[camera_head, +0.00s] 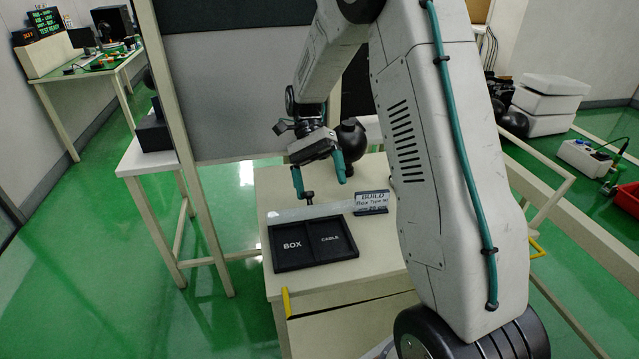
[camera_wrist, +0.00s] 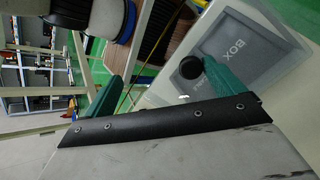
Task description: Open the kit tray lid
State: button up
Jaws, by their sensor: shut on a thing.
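The black kit tray (camera_head: 315,262), with compartments marked BOX and CABLE, lies on the pale cabinet top. Its compartments look empty in the head view. A translucent lid (camera_head: 290,213) shows as a pale strip along the tray's far edge, apparently tilted up. In the wrist view the tray (camera_wrist: 232,50) looks greyed, as if seen through the lid. A black knob (camera_head: 308,197), also in the wrist view (camera_wrist: 190,68), sits at the tip of one teal finger. My gripper (camera_head: 322,187) is at this knob; its fingers look apart, and the exact contact is unclear.
A small BUILD sign (camera_head: 371,202) stands right of the tray's far edge. A grey panel (camera_head: 235,90) rises behind the cabinet. A side table (camera_head: 150,160) stands at left. Green floor is open at left.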

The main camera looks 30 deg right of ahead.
jog(key=shift+o, duration=0.8)
jog(key=shift+w+d+r, duration=0.25)
jog(key=shift+w+r, duration=0.1)
jog(key=shift+r, duration=0.25)
jog(key=shift+v, duration=0.9)
jog(key=shift+c, duration=0.5)
jog(key=shift+s+d+r, duration=0.15)
jog(key=shift+r, duration=0.35)
jog(key=c, duration=0.7)
jog(key=shift+o, duration=0.2)
jog(key=shift+a+r+v, duration=0.1)
jog(key=shift+r+v, duration=0.05)
jog(key=shift+v, duration=0.85)
jog(key=shift+a+r+v, duration=0.15)
jog(key=shift+v, duration=0.85)
jog(key=shift+s, duration=0.1)
